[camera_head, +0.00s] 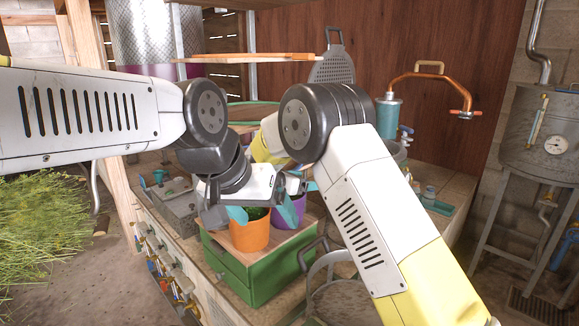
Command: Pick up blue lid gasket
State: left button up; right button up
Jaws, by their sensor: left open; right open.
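I cannot make out a blue lid gasket with certainty in the head view. My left gripper (263,213) hangs over an orange pot (250,236) and a purple pot (287,219) on the green drawer box. Its teal-padded fingers are spread apart, with nothing visibly held between them. The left arm comes in from the left and bends down at a dark joint. My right arm rises from the lower right to a dark elbow, and its yellow and white forearm runs back behind the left wrist.
A green drawer box (262,275) stands on the counter. A teal cylinder (388,117) with a copper pipe (432,77) stands behind. A metal boiler (545,140) is at the right. A wooden shelf (250,58) hangs above. Cut herbs (45,235) lie at the left.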

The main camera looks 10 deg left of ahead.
jog(key=shift+w, duration=0.15)
jog(key=shift+d, duration=0.1)
jog(key=c, duration=1.8)
